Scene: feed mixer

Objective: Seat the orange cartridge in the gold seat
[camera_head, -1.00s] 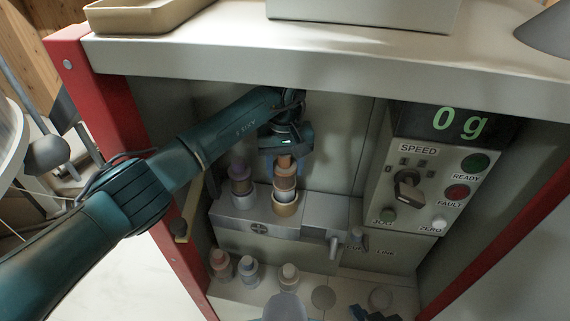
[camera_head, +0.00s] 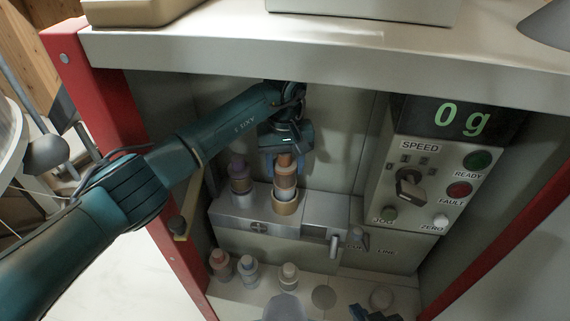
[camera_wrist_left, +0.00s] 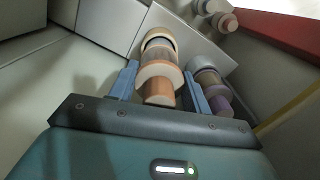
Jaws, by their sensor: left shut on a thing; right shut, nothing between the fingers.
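The orange cartridge (camera_head: 286,172) stands upright over the gold seat (camera_head: 285,207) on the grey block, its pale lower band showing just above the seat's rim. Whether it is fully down cannot be told. My left gripper (camera_head: 287,158) is shut on the cartridge from above. In the left wrist view the cartridge (camera_wrist_left: 158,75) lies between the blue fingers (camera_wrist_left: 160,88), with the gold seat (camera_wrist_left: 159,36) around its far end. My right gripper (camera_head: 366,314) shows only as dark blue parts at the bottom edge, shut and empty.
A purple-topped cartridge (camera_head: 240,175) stands close left of the orange one. Several cartridges (camera_head: 247,268) stand on the lower shelf. A lever (camera_head: 335,246) juts from the block's front. The control panel (camera_head: 428,185) stands right, and the counter (camera_head: 330,48) overhangs above.

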